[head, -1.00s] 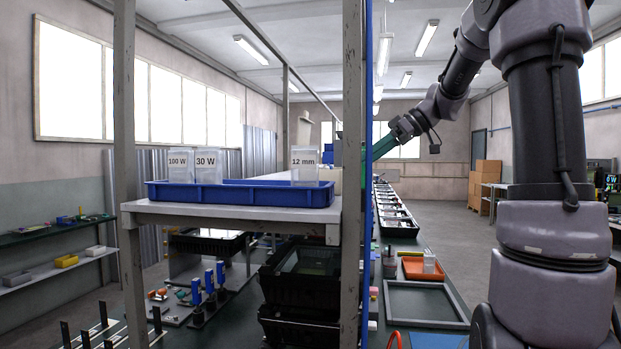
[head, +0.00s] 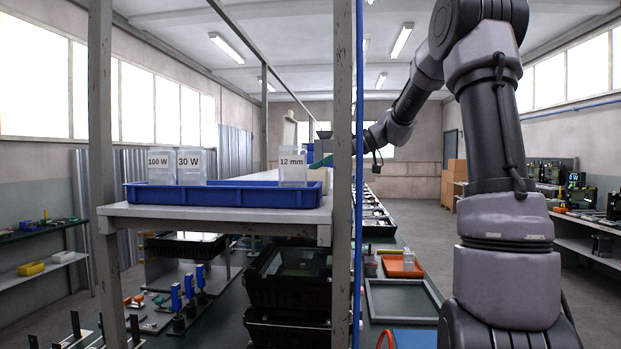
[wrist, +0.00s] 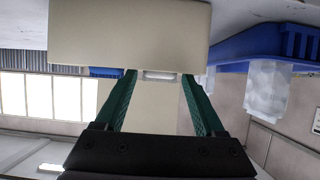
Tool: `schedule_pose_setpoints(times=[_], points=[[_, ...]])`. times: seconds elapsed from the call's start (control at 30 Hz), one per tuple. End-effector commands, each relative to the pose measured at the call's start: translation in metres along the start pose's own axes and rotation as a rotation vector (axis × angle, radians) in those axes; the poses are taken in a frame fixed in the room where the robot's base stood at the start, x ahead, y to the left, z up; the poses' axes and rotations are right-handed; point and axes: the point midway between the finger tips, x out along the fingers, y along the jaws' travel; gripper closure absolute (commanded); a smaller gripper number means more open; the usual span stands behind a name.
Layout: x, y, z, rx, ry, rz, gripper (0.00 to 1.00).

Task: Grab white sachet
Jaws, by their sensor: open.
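My gripper (head: 318,162) reaches behind the grey post in the head view, at the far end of the shelf. In the wrist view, which looks upside down, its two green fingers (wrist: 158,76) are apart with nothing held between them. A small whitish flat piece (wrist: 160,75) shows between the fingertips at the edge of a cream box (wrist: 130,35); I cannot tell for sure that it is the white sachet. A pale upright shape (head: 289,131) stands beyond the shelf tray in the head view.
A blue tray (head: 225,196) with clear bins labelled 100 W (head: 160,167), 30 W (head: 191,166) and 12 mm (head: 292,168) stands on the shelf (head: 215,217). The tray (wrist: 265,45) is right of the fingers in the wrist view. A grey post (head: 342,170) stands close to my arm.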

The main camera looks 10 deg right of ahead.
Motion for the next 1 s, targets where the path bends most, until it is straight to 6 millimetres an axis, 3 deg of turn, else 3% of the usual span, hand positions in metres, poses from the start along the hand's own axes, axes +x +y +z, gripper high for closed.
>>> schedule_pose_setpoints(times=[0.13, 0.37, 0.5, 0.57, 1.0], points=[[0.015, 0.000, 0.000, 0.001, 0.000, 0.000, 0.29], [0.016, 0.000, 0.000, 0.001, 0.000, 0.001, 0.29], [0.016, 0.000, 0.000, 0.000, 0.000, 0.001, 0.79], [0.016, 0.000, 0.000, 0.001, 0.000, 0.001, 0.98], [0.011, 0.000, -0.010, -0.002, 0.001, 0.002, 0.98]])
